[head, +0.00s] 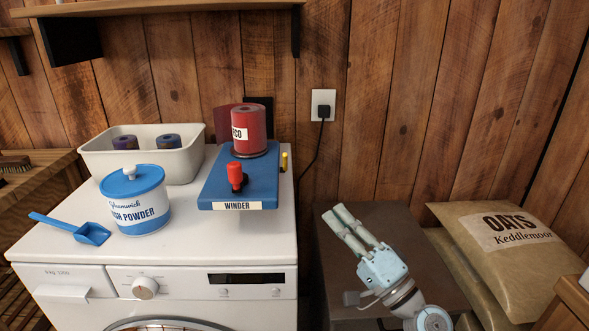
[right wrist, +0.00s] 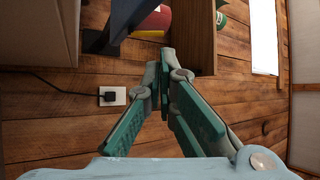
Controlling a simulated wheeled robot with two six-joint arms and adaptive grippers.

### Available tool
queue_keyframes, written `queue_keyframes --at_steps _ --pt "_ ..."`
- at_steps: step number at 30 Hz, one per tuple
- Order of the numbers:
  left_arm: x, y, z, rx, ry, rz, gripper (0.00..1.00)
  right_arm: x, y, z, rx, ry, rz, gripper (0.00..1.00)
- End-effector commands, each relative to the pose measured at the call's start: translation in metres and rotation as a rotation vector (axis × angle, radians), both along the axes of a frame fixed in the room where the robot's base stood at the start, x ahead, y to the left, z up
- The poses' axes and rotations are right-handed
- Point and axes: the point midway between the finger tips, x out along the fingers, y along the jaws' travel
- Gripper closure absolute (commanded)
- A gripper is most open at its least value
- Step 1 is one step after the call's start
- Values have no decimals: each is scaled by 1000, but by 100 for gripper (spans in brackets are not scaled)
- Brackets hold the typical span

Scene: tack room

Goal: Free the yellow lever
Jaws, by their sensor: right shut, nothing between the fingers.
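The yellow lever (head: 284,161) is a small upright piece at the right side of the blue winder (head: 218,185), by the back right edge of the washing machine. A red spool (head: 249,130) stands on the winder and a red knob (head: 235,176) sits in front of it. Part of the lever's base is hidden behind the winder. My right gripper (head: 336,214) is shut and empty, to the right of the machine and apart from the lever. In the right wrist view its fingertips (right wrist: 164,62) meet. My left gripper is not in view.
The white washing machine (head: 180,225) holds a powder tub (head: 134,205), a blue scoop (head: 85,233) and a cream bin (head: 195,143) with spools. A plugged socket (head: 323,97) is on the wall. An oats sack (head: 520,240) lies at right. A shelf (head: 160,8) overhangs the machine.

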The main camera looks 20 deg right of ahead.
Motion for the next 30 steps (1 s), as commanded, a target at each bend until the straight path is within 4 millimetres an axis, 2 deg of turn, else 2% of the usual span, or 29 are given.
queue_keyframes --at_steps 5,8,10,21,25,30 --pt "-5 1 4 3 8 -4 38 4 2 3 -1 1 -1 100" --pt "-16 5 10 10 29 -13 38 14 6 11 0 0 -1 100" --pt "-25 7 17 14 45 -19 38 25 11 17 2 -1 0 100" --pt "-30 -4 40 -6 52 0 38 91 40 48 1 0 2 100" --pt "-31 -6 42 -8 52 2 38 107 47 54 -2 0 2 100" --pt "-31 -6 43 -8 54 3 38 116 51 58 -3 1 1 100"
